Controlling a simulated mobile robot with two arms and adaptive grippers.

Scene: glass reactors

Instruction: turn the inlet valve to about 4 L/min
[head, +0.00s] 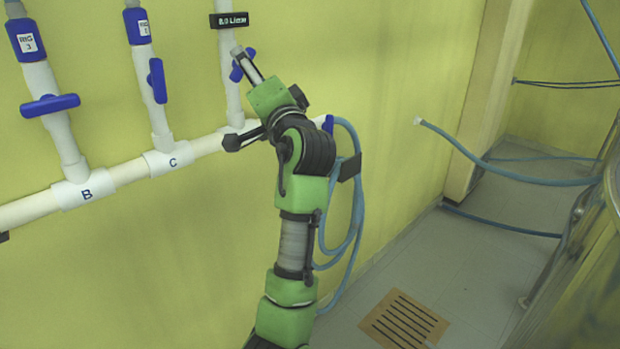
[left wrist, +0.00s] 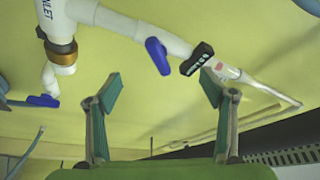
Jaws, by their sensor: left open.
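The blue inlet valve handle (head: 236,73) is on the third white vertical pipe and lies slanted to it; my gripper partly covers it. It also shows in the left wrist view (left wrist: 158,56), slanted across the pipe marked INLET. A black flow display (head: 229,20) sits above it and also shows in the left wrist view (left wrist: 197,59). It reads in L/min, but the digits are too small to be sure. My left gripper (left wrist: 160,91) is open and empty, its fingers to either side of the handle in that picture. Contact cannot be told. My right gripper is out of view.
Pipe B has a crosswise blue handle (head: 50,105); pipe C has a blue handle (head: 156,80) along it. A white horizontal pipe (head: 125,172) runs below. A coiled blue hose (head: 356,220) hangs beside my arm. Another hose (head: 500,180) stretches at right. A floor grate (head: 403,320) lies below.

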